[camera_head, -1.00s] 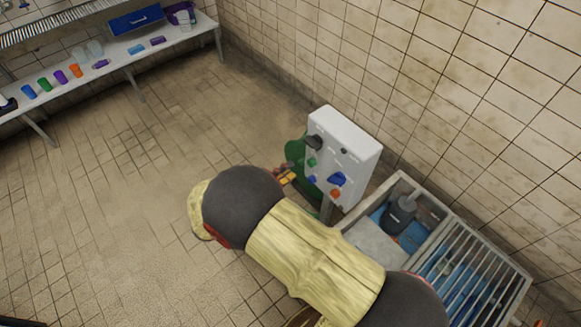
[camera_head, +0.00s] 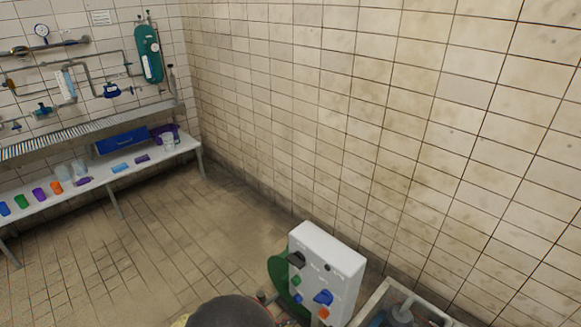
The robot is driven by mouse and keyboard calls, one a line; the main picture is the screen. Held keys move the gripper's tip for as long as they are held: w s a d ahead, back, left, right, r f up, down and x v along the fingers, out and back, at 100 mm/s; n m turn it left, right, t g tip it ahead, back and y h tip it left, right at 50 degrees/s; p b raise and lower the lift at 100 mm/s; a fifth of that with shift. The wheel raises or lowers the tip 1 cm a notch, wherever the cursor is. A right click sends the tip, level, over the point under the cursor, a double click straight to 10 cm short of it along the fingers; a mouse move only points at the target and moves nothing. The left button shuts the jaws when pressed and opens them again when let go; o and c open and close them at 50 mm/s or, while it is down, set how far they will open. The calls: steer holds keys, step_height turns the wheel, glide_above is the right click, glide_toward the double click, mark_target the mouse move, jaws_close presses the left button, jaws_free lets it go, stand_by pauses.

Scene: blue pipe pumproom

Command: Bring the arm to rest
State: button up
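My arm (camera_head: 228,312) shows only as a dark rounded joint with a bit of yellow at the bottom edge, left of the white control box. My gripper is not clearly in view; whatever lies beyond the joint is hidden or out of frame.
A white control box (camera_head: 328,268) with coloured knobs stands close to my arm, a green round part (camera_head: 280,281) beside it. A grey-framed basin (camera_head: 375,300) is at lower right. A bench (camera_head: 107,188) with cups and a blue toolbox (camera_head: 122,141) lines the far wall. Floor between is clear.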

steer(key=s+d+r+m+g+y+p, duration=0.1)
steer(key=s+d+r+m+g+y, duration=0.1)
steer(key=s+d+r+g+y, duration=0.3)
steer(key=s+d+r+m+g+y+p, duration=0.1)
steer(key=s+d+r+m+g+y, duration=0.15)
steer(key=s+r, duration=0.35)
steer(key=d+r+m+t+y, duration=0.1)
steer(key=d+r+m+t, duration=0.1)
steer(key=d+r, duration=0.2)
steer(key=s+d+r+m+t+y+p, duration=0.1)
steer(key=d+r+m+y, duration=0.1)
steer(key=r, duration=0.8)
steer(key=s+d+r+m+t+y+p, duration=0.1)
steer(key=d+r+m+t, duration=0.1)
steer(key=d+r+m, duration=0.2)
step_height(320, 180, up, 4)
steer(key=d, duration=0.2)
steer(key=shift+d+t, duration=0.35)
steer(key=shift+s+f, duration=0.1)
